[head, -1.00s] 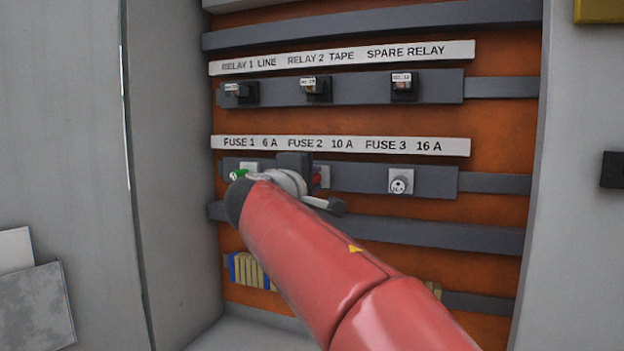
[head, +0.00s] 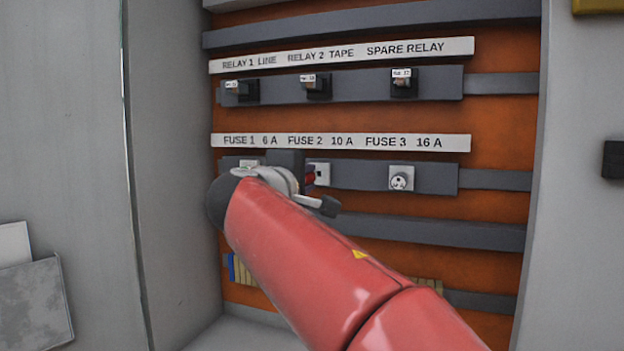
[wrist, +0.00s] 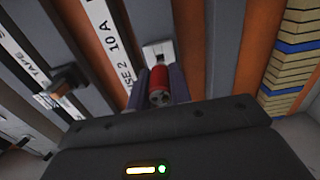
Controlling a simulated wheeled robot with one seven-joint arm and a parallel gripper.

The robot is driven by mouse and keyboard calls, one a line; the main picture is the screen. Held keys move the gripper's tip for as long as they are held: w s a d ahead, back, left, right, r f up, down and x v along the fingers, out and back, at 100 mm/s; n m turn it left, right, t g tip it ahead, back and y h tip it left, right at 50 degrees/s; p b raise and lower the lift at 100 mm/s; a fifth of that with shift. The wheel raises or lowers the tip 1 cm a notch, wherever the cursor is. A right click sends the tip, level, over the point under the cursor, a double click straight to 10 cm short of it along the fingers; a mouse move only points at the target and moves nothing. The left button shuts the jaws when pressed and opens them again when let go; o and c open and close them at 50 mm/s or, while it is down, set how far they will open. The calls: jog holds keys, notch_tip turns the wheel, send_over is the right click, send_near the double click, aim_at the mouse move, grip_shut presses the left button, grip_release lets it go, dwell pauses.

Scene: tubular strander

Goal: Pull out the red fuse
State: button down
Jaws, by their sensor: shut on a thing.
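The red fuse (wrist: 159,82) is between the two fingers of my gripper (wrist: 160,88) in the wrist view. The fingers are shut on its sides. Beyond it is the white FUSE 2 holder (wrist: 158,52), its face showing a dark opening. In the head view the red fuse (head: 310,177) shows as a small patch just left of the white holder (head: 321,173), whose front is now mostly bare. The fuse appears drawn out in front of the holder; the exact gap is hard to tell. My gripper (head: 306,172) is partly hidden behind my wrist.
The FUSE 3 holder (head: 401,178) stands to the right on the same rail. The FUSE 1 holder (head: 250,163) is largely hidden by my wrist. Relays (head: 316,86) sit on the rail above. The cabinet's grey left wall (head: 175,180) is close to my wrist.

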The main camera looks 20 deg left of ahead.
jog(key=shift+s+a+b, duration=0.1)
jog(key=shift+s+b, duration=0.5)
jog(key=shift+s, duration=0.8)
